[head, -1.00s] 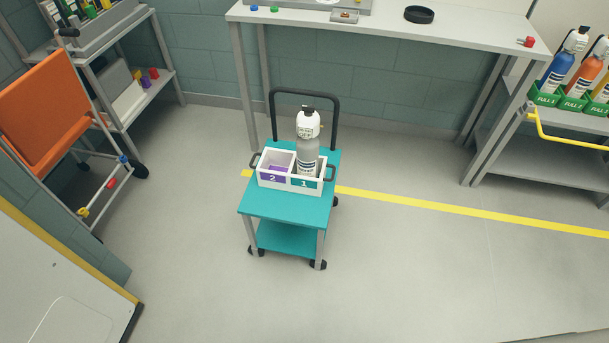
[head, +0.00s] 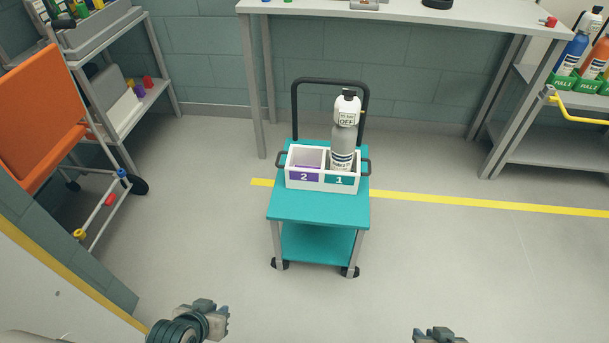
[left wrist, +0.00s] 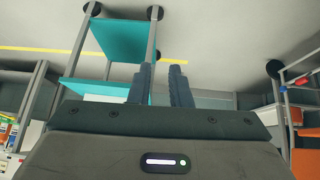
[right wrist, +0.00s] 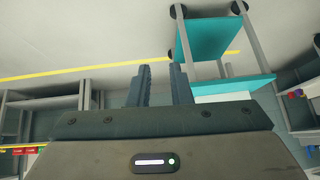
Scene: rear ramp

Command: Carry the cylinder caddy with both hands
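The cylinder caddy (head: 309,183) is a white two-compartment box with a dark handle at each end. It sits on the top shelf of a teal cart (head: 318,208). A grey cylinder (head: 343,146) with a white cap marked OFF stands upright in compartment 1. Compartment 2, with a purple label, shows no cylinder. My left gripper (head: 222,318) and my right gripper (head: 440,335) are low in the head view, well short of the cart and apart from the caddy. The wrist views show the left fingers (left wrist: 160,70) and right fingers (right wrist: 160,70) apart with nothing between them.
A grey table (head: 400,10) stands behind the cart. A shelf (head: 560,140) with FULL-labelled cylinders is at right. An orange-backed trolley (head: 40,110) and a shelf rack (head: 125,105) are at left. The floor before the cart is clear.

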